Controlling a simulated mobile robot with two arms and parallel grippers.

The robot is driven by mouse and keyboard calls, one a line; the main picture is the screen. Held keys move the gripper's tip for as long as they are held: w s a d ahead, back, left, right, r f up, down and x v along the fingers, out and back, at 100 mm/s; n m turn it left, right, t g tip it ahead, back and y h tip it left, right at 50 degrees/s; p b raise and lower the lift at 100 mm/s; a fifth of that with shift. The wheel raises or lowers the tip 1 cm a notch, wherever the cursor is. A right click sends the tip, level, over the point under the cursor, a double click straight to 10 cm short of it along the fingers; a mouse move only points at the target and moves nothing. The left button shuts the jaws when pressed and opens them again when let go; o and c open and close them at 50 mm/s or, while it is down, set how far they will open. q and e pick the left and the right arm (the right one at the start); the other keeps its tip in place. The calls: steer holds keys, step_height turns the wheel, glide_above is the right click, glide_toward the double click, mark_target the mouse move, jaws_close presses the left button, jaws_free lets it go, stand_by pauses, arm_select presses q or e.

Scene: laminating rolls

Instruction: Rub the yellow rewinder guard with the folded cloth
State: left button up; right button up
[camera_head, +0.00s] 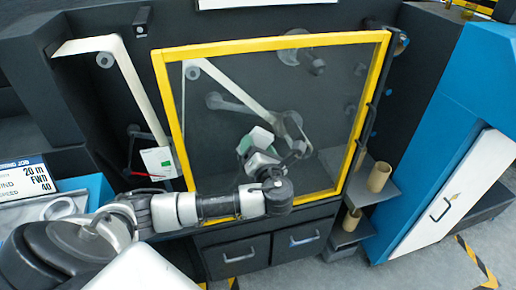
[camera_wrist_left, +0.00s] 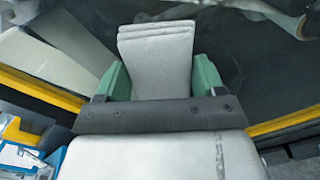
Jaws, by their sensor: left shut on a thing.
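The rewinder guard is a clear panel in a yellow frame (camera_head: 280,43), upright in the middle of the head view. Its yellow lower edge also shows in the left wrist view (camera_wrist_left: 40,88). My left gripper (camera_head: 250,142) is in front of the panel's lower middle. In the left wrist view its green fingers (camera_wrist_left: 160,80) are shut on the folded cloth (camera_wrist_left: 158,58), a pale grey layered pad. The cloth points toward the panel; whether it touches cannot be told. In the head view the cloth (camera_head: 262,136) shows small at the fingers. My right gripper is not in view.
Cardboard cores (camera_head: 379,176) stand on a grey shelf (camera_head: 372,190) right of the guard. A blue cabinet with a white door (camera_head: 450,200) is farther right. Dark drawers (camera_head: 270,252) sit below the guard. A job display (camera_head: 25,182) is at the left.

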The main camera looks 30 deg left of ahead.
arm_select(q)
steer(key=shift+x, duration=0.85)
steer(key=shift+p, duration=0.3)
